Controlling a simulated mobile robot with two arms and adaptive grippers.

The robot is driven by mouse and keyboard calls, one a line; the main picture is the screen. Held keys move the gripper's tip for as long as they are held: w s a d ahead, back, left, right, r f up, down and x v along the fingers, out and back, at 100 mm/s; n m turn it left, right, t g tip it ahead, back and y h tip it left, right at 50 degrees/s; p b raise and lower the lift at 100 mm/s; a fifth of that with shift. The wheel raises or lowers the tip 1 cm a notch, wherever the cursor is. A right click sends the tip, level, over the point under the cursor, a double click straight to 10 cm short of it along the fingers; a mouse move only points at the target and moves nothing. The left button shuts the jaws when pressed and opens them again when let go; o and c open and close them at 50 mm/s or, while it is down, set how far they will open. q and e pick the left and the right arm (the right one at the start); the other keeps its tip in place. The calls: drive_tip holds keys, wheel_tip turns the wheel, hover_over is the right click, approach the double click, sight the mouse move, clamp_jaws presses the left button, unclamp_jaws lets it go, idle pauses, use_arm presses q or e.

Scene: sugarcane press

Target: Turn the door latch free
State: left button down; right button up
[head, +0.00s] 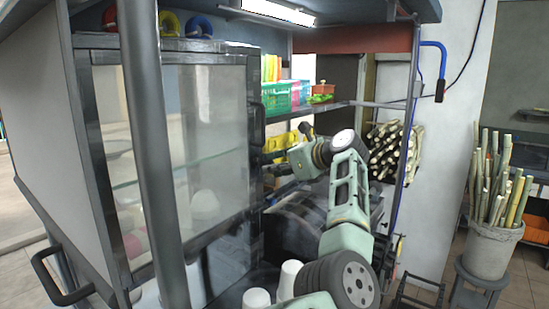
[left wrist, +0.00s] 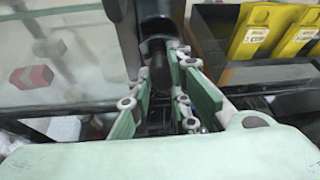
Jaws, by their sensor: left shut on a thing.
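The glass door (head: 205,130) of the dark-framed cabinet is closed, as far as I can see. A dark upright handle (head: 258,125) sits on its right edge. My left gripper (head: 280,178) is at the door's right edge, below this handle. In the left wrist view, the gripper's green-padded fingers (left wrist: 160,82) are around a small dark piece (left wrist: 158,66), which looks like the door latch, just under a dark upright bar (left wrist: 154,18). The gripper is shut on it. In the head view the latch is hidden behind the gripper and wrist. My right gripper is not in view.
A grey post (head: 155,150) stands in front of the cabinet. White cups (head: 288,280) stand low in front. Green and pink baskets (head: 285,96) sit on a shelf behind my wrist. Yellow pieces (left wrist: 262,30) lie close right of the gripper. A bucket of cane (head: 490,245) stands far right.

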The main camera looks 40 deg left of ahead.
use_arm(q)
drive_tip(key=shift+f+m+g+p, duration=0.25)
drive_tip(key=shift+m+g+p, duration=0.4)
drive_tip(key=shift+p, duration=0.45)
drive_tip(key=c, duration=2)
unclamp_jaws()
drive_tip(key=shift+c, duration=0.2)
drive_tip(key=o, duration=0.3)
drive_tip(key=shift+r, duration=0.2)
drive_tip(key=v, duration=1.2)
